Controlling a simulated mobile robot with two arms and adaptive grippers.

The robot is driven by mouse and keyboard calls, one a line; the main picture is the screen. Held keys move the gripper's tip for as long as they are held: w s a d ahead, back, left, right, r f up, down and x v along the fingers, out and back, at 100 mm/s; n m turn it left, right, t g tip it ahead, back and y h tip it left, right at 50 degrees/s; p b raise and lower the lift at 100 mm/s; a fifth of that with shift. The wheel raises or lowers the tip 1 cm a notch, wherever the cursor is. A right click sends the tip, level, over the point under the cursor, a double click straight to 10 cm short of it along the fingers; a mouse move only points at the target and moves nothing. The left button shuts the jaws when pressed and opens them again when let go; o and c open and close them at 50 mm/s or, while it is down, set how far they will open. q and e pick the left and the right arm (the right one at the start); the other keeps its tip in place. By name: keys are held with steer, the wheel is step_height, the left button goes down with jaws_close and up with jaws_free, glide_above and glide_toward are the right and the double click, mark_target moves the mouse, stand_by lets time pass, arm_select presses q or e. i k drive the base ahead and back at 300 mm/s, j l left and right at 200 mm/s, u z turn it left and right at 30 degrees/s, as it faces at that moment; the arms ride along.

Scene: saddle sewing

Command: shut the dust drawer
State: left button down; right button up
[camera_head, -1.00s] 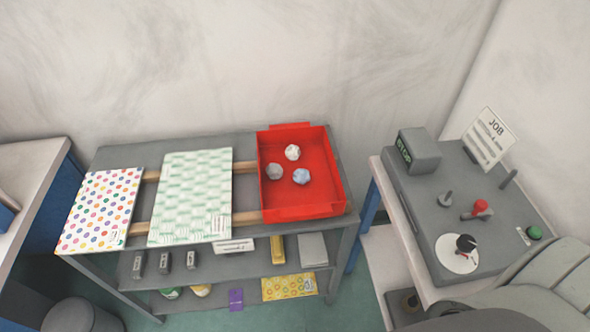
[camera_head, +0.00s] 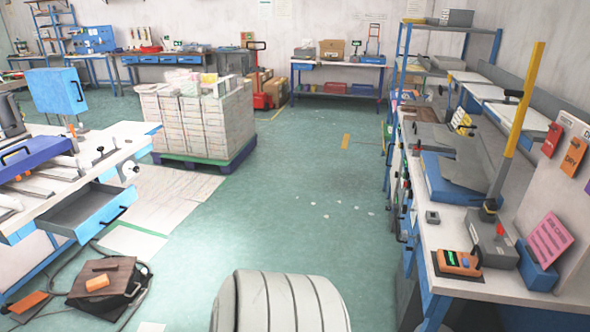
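A drawer with a blue front (camera_head: 103,219) and a dark handle stands pulled out under the work table (camera_head: 115,150) at the left. Its open grey inside shows from above. No label is readable on it, so I cannot tell for sure that it is the dust drawer. Neither of my grippers is in view.
A dark box with a brown lid (camera_head: 105,279) and cables sits on the floor below the drawer. A loaded pallet (camera_head: 205,153) stands behind the table. A long workbench (camera_head: 500,289) runs along the right. The green floor between is mostly clear.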

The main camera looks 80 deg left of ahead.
mark_target(83, 213)
steer(key=u, duration=3.85)
steer(key=i, duration=0.4)
steer(key=i+l+u, duration=0.2)
steer(key=i+u, duration=0.2)
steer(key=i+l+u, duration=0.45)
steer(key=i, duration=0.15)
steer(key=u, duration=0.35)
